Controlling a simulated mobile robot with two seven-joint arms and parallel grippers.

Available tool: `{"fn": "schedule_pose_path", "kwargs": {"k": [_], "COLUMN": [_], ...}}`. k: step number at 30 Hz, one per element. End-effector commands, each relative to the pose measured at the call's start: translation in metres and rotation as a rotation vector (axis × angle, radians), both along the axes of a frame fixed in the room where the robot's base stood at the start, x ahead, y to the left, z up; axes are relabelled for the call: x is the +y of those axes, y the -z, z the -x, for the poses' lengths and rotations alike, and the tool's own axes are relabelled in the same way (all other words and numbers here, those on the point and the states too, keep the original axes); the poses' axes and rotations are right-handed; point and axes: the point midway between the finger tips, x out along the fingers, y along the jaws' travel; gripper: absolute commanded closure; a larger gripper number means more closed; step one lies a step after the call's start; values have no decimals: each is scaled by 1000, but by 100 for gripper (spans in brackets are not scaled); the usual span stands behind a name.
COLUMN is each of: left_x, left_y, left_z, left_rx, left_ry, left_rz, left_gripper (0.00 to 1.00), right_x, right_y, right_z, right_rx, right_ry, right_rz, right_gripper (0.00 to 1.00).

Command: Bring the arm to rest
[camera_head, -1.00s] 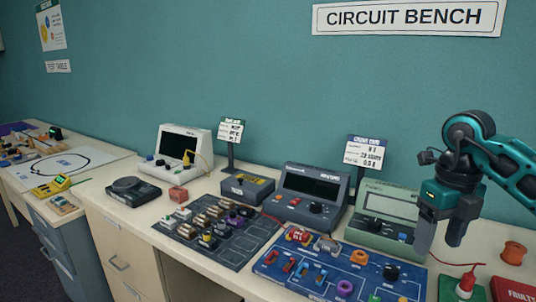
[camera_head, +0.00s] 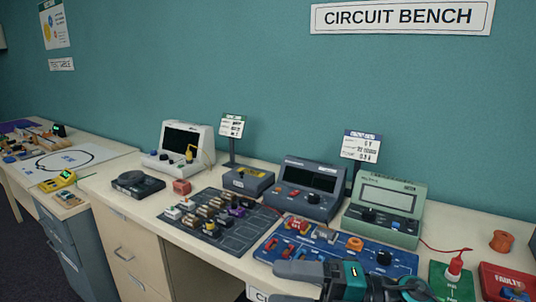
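My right gripper (camera_head: 277,282) is at the bottom edge of the picture, in front of the blue circuit board (camera_head: 345,258). Its dark body with a teal part lies low, and its two grey fingers point left. A gap shows between the fingers and I see nothing held there. The gripper covers the front part of the blue board. The rest of the arm is mostly cut off by the lower edge. My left gripper is not in view.
The bench holds a dark component tray (camera_head: 250,232), a dark meter (camera_head: 307,187), a green meter (camera_head: 385,210), a white oscilloscope (camera_head: 181,146), a green pad (camera_head: 447,287) and a red tray (camera_head: 506,283). An orange spool (camera_head: 501,241) stands at right.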

Motion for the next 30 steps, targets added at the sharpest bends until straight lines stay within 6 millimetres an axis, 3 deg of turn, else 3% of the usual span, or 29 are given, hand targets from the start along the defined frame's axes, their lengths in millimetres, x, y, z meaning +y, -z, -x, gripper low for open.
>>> {"fn": "schedule_pose_path", "kwargs": {"k": [5,8,11,15,18,21,25,30], "left_x": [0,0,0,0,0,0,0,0], "left_y": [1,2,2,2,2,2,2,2], "left_z": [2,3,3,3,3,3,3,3], "left_rx": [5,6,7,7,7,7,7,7], "left_ry": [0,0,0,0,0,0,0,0], "left_rz": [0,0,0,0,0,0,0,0], "left_gripper": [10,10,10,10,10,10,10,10], "right_x": [-22,-49,-81,-118,-133,-141,-144,-145], "right_y": [16,49,99,181,226,255,272,274], "right_z": [-15,-22,-15,23,59,89,111,113], "right_rx": [345,573,824,1190,1398,1546,1644,1655], "right_ry": [334,546,766,1053,1196,1288,1344,1350], "right_rz": [-361,-506,-608,-679,-687,-681,-672,-671], "right_gripper": [33,33,33,33,33,33,33,33]}}
